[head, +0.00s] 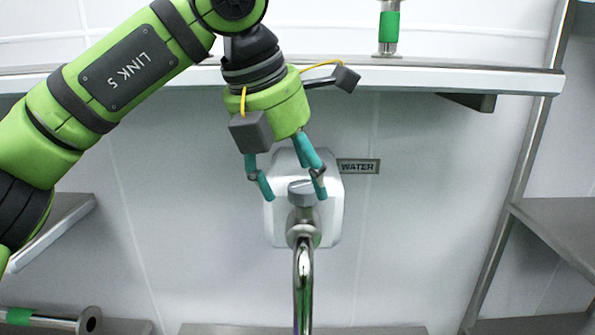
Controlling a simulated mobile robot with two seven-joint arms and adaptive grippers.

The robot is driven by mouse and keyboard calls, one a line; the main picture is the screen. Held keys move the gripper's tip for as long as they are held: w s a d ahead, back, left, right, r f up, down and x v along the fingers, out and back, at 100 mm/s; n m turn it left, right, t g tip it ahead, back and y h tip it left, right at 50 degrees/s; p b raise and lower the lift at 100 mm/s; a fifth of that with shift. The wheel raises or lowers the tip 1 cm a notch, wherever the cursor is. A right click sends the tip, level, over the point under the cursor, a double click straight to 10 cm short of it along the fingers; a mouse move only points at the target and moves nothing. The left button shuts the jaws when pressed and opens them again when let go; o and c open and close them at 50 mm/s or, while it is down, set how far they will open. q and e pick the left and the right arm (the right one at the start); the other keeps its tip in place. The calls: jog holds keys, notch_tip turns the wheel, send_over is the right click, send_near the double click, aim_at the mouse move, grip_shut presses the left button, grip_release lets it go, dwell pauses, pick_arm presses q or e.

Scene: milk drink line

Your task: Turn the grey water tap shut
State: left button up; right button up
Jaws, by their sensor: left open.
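The grey water tap (303,193) has a knob-like handle on top of its body, in front of a white plate (333,205) on the wall. A shiny metal spout (303,285) runs down from it. My left gripper (293,194) comes from above with its teal fingers open. The fingers are spread to either side of the tap handle, and the right one is close to it. I cannot tell whether either finger touches it. No object is held. My right gripper is not in the picture.
A "WATER" label (358,166) is on the wall right of the tap. A metal shelf (450,78) runs above, bearing a green-banded metal fitting (389,28). Another banded pipe (50,320) lies lower left. Shelving (560,215) stands at the right.

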pick_arm(q)
jog(key=shift+w+d+f, duration=0.1)
jog(key=shift+w+f, duration=0.3)
jog(key=shift+f, duration=0.05)
jog(key=shift+w+d+f, duration=0.1)
jog(key=shift+w+f, duration=0.1)
jog(key=shift+f, duration=0.15)
jog(key=shift+s, duration=0.15)
jog(key=c, duration=1.1)
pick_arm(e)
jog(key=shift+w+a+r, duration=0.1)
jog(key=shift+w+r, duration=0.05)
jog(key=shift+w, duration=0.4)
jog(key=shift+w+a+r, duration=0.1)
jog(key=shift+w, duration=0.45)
